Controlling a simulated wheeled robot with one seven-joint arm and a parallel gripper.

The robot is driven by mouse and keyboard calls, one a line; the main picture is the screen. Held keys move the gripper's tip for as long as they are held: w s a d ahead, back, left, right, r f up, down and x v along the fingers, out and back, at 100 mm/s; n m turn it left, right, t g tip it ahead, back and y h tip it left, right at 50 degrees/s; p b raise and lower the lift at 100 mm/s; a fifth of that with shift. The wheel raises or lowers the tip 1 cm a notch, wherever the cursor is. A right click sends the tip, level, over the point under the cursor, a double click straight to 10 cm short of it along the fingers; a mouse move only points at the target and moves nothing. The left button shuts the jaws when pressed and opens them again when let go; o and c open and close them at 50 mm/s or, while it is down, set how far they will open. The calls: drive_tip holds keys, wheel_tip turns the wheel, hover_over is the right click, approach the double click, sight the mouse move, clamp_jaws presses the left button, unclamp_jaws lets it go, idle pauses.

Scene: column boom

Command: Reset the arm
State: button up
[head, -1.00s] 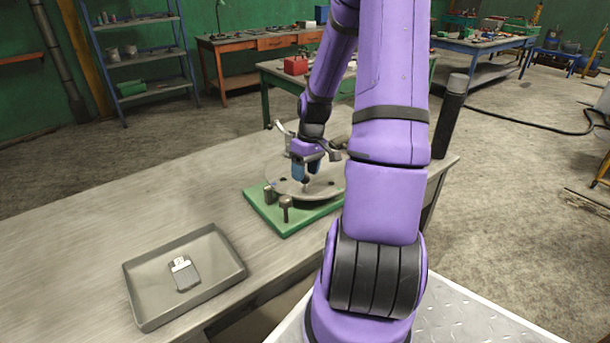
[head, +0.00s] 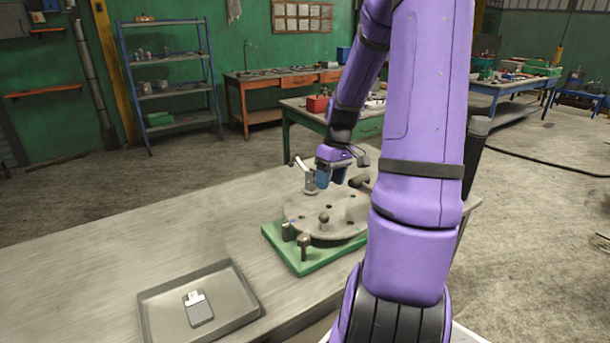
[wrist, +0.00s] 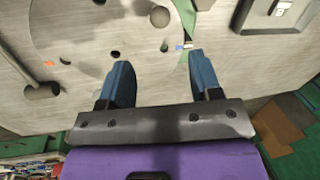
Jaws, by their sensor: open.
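My gripper (head: 328,178) is at the end of my purple arm, raised above the round grey plate (head: 338,219) on its green base (head: 297,266). In the wrist view, its two blue fingers (wrist: 160,80) are apart with nothing between them. The plate below shows several dark holes and knobs in that view. In the head view, a dark knob (head: 324,218) stands on the plate, and metal posts (head: 304,246) stand at its near edge. My arm hides the right part of the plate.
A shallow grey tray (head: 243,293) on the workbench (head: 120,248) holds a small dark device (head: 199,308) with a white label. Bench left of the plate is bare. Behind are a green table (head: 300,118) with a red box (head: 317,103) and a blue shelf (head: 178,88).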

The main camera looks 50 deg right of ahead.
drive_tip(key=s+a+r+t+h, duration=0.1)
drive_tip(key=a+r+t+h, duration=0.15)
drive_tip(key=a+r, duration=1.3)
drive_tip(key=s+a+r+t, duration=0.3)
drive_tip(key=s+a+r, duration=0.2)
drive_tip(key=s+a, duration=0.6)
drive_tip(key=shift+s+a+r, duration=0.15)
drive_tip(key=shift+s+a, duration=0.15)
drive_tip(key=shift+a, duration=0.6)
drive_tip(key=shift+o, duration=0.2)
